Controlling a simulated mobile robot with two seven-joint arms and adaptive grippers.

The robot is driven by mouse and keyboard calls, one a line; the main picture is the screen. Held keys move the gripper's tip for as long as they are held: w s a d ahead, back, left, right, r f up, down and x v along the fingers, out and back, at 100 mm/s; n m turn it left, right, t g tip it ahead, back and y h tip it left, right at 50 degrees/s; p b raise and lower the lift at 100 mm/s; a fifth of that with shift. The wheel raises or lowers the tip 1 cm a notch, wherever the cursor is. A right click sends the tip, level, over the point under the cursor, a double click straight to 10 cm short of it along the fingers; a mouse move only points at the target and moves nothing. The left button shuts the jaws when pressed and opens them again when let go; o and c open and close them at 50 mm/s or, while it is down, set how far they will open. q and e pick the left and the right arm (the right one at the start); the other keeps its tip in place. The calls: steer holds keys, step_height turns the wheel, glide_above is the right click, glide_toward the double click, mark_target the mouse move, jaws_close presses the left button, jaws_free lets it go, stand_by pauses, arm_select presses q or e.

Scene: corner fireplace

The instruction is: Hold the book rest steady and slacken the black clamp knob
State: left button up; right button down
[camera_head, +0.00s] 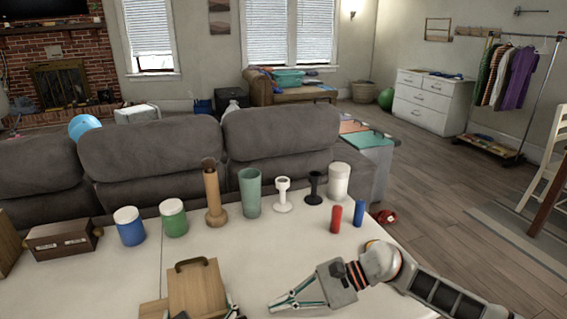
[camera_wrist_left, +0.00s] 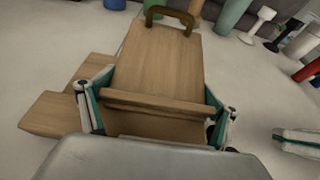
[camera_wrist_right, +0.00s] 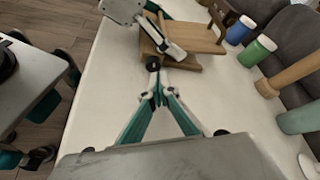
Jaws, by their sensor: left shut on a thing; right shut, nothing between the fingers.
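The wooden book rest (camera_head: 197,287) stands at the table's front edge, with a brown curved handle on top; it also shows in the left wrist view (camera_wrist_left: 160,60). My left gripper (camera_wrist_left: 160,112) is shut across the book rest's lower ledge, one finger at each side. A round black knob (camera_wrist_right: 152,63), apparently the clamp knob, shows beside the rest in the right wrist view; I cannot make it out in the head view. My right gripper (camera_wrist_right: 158,90) is shut and empty, its tips pointing at the knob with a small apparent gap. It also shows in the head view (camera_head: 272,305).
Behind the rest stand a blue jar (camera_head: 129,228), a green jar (camera_head: 174,220), a wooden post (camera_head: 214,195), a green cylinder (camera_head: 250,192) and a white stand (camera_head: 283,195). Red (camera_head: 336,219) and blue (camera_head: 359,213) cylinders stand at the right. The white tabletop (camera_head: 290,255) between is clear.

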steer(key=shift+s+d+f, duration=0.7)
steer(key=shift+s+d, duration=0.1)
steer(key=shift+s, duration=0.05)
steer(key=shift+s+a, duration=0.5)
steer(key=shift+a, duration=0.65)
steer(key=shift+s+a, duration=0.35)
steer(key=shift+a, duration=0.7)
steer(key=shift+s+a, duration=0.4)
steer(key=shift+a, duration=0.65)
steer(key=shift+w+f, duration=0.2)
steer(key=shift+w, duration=0.05)
